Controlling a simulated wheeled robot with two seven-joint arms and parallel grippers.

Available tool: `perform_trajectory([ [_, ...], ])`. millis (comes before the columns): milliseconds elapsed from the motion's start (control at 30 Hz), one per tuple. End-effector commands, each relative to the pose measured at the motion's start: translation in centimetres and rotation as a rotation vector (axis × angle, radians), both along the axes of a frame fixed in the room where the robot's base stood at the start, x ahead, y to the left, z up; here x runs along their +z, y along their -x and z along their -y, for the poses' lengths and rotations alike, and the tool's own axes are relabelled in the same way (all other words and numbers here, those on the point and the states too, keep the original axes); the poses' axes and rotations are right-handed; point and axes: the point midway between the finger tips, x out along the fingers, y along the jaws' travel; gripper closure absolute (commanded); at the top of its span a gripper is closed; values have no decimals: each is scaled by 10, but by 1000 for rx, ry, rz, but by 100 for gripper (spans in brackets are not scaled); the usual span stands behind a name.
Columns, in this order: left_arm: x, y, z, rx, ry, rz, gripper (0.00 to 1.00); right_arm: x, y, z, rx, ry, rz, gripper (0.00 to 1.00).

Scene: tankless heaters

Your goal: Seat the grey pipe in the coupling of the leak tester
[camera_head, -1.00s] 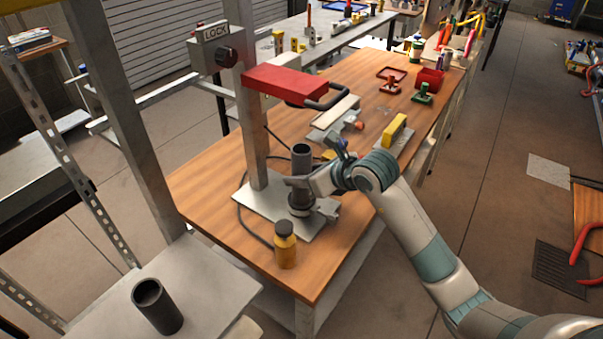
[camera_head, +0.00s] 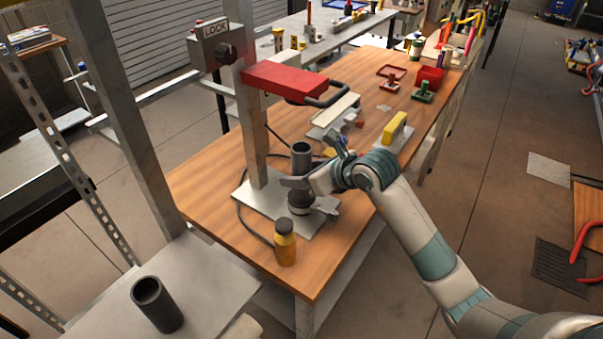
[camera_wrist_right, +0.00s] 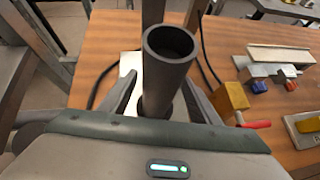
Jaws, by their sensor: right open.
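The grey pipe (camera_head: 301,158) stands upright at the coupling (camera_head: 300,209) on the base plate of the leak tester (camera_head: 256,201). Its lower part is partly hidden by my right gripper, so I cannot tell how deep it sits. My right gripper (camera_head: 305,193) is open, with its fingers on either side of the pipe. In the right wrist view the open top of the pipe (camera_wrist_right: 168,70) shows between the fingers. My left gripper is not in view.
A yellow-brown bottle (camera_head: 285,243) stands near the table's front corner. Another dark pipe (camera_head: 157,306) stands on the grey surface at lower left. A yellow-handled tool (camera_head: 394,130) and a red bin (camera_head: 430,76) are farther back. The wooden table (camera_head: 215,180) is bare left of the tester.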

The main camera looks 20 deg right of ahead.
Motion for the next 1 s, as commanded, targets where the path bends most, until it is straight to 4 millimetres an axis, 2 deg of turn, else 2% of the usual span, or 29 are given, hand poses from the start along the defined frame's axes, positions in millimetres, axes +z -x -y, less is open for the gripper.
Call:
perform_trajectory([
  [167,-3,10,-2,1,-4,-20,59,6,6,3,1,-1,3,43],
  [267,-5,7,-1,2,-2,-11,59,13,16,9,1,1,4,43],
  [367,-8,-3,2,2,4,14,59,23,28,15,1,3,5,43],
  [700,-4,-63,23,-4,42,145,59,57,72,37,0,2,4,43],
  [800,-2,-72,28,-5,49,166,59,64,80,41,0,1,3,43],
  [1000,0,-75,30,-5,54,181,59,70,88,44,1,0,1,43],
])
